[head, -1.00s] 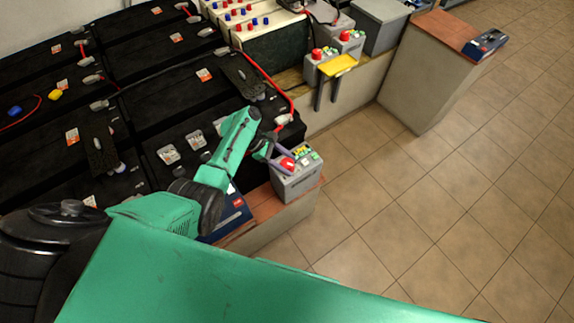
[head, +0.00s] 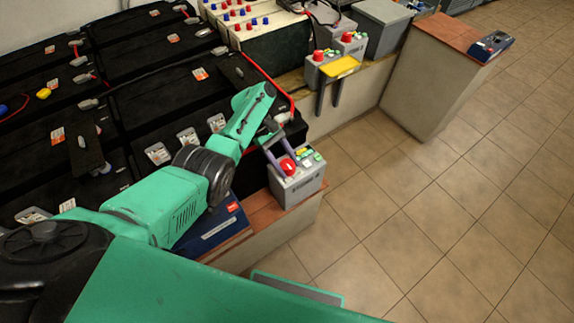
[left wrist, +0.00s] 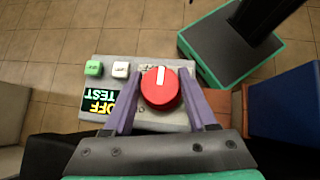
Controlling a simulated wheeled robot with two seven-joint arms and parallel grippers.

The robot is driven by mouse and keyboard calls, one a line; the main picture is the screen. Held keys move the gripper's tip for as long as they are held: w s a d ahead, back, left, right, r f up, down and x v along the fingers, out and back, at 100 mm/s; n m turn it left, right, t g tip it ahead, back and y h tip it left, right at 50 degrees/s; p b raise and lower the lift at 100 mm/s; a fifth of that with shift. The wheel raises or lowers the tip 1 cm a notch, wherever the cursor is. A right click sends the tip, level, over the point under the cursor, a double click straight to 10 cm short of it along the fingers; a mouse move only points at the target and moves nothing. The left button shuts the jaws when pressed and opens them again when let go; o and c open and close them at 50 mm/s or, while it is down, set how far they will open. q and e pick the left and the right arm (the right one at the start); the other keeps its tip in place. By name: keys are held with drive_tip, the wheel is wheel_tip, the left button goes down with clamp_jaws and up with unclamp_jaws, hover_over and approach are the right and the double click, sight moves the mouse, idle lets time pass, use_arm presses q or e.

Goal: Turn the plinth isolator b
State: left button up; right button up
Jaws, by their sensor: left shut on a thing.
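The isolator is a grey box (head: 298,187) with a red round knob (head: 288,167), standing on the end of a low plinth with a brick-red top. In the left wrist view the red knob (left wrist: 160,98) has a white pointer line that runs nearly straight up the picture. A green button (left wrist: 94,69), a white button (left wrist: 121,69) and a small dark display (left wrist: 98,102) reading OFF and TEST sit beside it. My left gripper (head: 281,158) reaches down to the box, its two purple fingers (left wrist: 161,80) shut on either side of the knob. My right gripper is not in view.
Black batteries (head: 160,95) with cables fill the left. A blue box (head: 208,232) stands beside the isolator on the plinth. Farther back are two similar grey boxes with red knobs (head: 319,56) and a yellow bracket (head: 342,67). The tiled floor (head: 430,215) at right is clear.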

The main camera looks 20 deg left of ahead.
use_arm(q)
drive_tip(key=shift+f, duration=0.1)
drive_tip(key=o, duration=1.4)
drive_tip(key=shift+c, duration=0.2)
